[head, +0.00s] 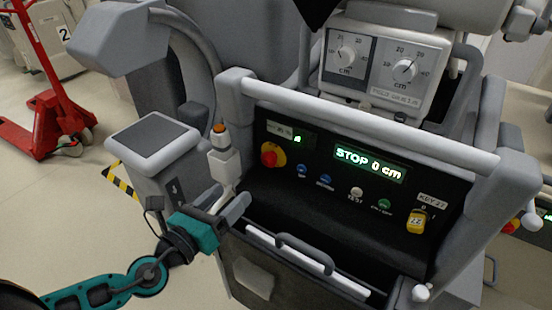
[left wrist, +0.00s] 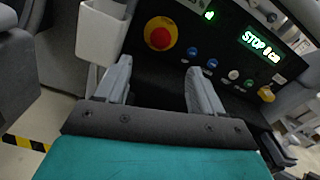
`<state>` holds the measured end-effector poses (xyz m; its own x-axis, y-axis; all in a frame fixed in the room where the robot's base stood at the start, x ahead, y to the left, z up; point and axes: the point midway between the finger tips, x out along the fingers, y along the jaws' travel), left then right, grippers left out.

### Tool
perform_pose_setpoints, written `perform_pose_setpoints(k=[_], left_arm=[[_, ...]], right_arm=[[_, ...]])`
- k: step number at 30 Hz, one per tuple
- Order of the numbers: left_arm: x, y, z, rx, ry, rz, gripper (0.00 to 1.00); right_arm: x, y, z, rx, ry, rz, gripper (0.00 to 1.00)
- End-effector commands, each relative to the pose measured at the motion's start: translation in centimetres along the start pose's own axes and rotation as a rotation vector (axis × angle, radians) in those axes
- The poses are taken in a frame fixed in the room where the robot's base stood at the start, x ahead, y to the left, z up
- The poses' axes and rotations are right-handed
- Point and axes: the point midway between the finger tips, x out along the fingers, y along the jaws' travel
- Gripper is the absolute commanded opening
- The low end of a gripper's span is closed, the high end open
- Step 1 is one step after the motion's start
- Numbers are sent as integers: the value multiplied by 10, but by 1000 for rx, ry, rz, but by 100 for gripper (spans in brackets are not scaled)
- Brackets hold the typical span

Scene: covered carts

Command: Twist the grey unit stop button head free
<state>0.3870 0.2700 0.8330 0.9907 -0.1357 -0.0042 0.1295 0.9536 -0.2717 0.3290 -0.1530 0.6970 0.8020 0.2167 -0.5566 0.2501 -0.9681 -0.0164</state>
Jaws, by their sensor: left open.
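The red stop button head (head: 269,154) on its yellow ring sits at the left of the grey unit's black control panel (head: 325,215). It also shows in the left wrist view (left wrist: 159,36), beyond and between my fingers near the left one. My left gripper (head: 238,205) is open and empty, in front of and below the button, apart from it. Its two grey fingers (left wrist: 160,82) point up toward the panel in the left wrist view. The lit display (head: 368,164) reads "STOP 0 cm". My right gripper is in neither view.
A grey rail (head: 350,125) crosses above the panel, and a handled drawer front (head: 305,255) lies below. A white holder with an orange-tipped item (head: 222,155) stands left of the button. A yellow key tag (head: 416,222) is at the panel's right. A red pallet truck (head: 55,110) stands far left.

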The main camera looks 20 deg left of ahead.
Motion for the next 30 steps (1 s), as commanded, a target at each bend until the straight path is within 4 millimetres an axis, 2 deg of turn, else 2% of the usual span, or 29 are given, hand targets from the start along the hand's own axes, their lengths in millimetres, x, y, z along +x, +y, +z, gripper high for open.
perform_pose_setpoints(k=[8, 13, 19, 24, 30], left_arm=[[18, -1, 3, 15, -7, -3, 68], [44, -1, 4, 13, -7, -3, 68], [77, -1, 4, 11, -7, -3, 68], [103, -1, 3, 12, -6, -3, 68], [123, -1, 2, 12, -4, -4, 68]], right_arm=[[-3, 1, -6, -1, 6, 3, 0], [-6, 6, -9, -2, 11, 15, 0], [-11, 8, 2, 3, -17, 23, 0], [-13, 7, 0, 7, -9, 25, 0], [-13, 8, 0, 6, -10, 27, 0]])
